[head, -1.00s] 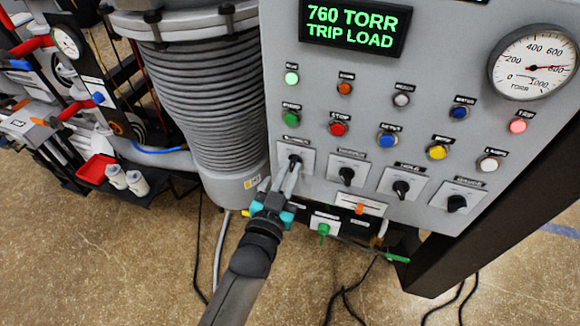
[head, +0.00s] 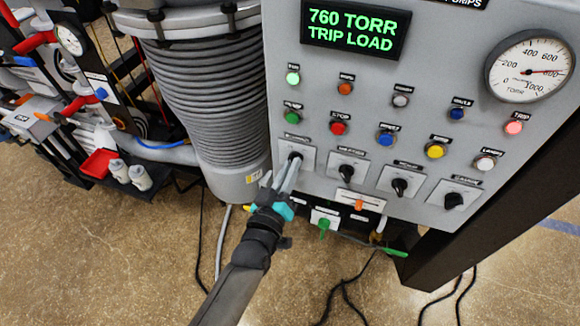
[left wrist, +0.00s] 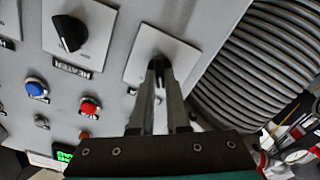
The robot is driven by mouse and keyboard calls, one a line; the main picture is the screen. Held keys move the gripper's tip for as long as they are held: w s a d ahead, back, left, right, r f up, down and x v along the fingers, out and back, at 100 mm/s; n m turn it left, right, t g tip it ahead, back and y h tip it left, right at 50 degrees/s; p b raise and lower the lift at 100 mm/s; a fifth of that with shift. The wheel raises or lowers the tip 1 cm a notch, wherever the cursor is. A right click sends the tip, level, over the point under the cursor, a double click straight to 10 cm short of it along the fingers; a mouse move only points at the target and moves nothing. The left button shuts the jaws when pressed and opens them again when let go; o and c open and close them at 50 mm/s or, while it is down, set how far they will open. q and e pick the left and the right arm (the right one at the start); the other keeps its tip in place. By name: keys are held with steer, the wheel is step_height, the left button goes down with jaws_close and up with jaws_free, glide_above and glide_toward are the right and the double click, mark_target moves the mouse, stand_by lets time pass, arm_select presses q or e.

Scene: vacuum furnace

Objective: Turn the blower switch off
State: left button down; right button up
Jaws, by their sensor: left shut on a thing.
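The leftmost black rotary knob (head: 295,157) sits on a white plate in the bottom row of the grey control panel; its label is too small to read. My left gripper (head: 290,168) reaches up from below and is shut on this knob. In the left wrist view, the fingertips (left wrist: 159,68) close around the knob (left wrist: 160,55) from both sides and hide much of it, so its pointer angle is hard to tell. My right gripper is not in view.
Three similar knobs follow to the right, the nearest being the second knob (head: 346,172). Coloured buttons such as a red stop button (head: 338,128) sit above. A ribbed grey cylinder (head: 205,95) stands close on the left. Cables (head: 350,295) lie on the floor.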

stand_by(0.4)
arm_select(q)
steer(key=c, duration=0.9)
jaws_free()
steer(key=v, duration=1.5)
steer(key=shift+s, duration=0.1)
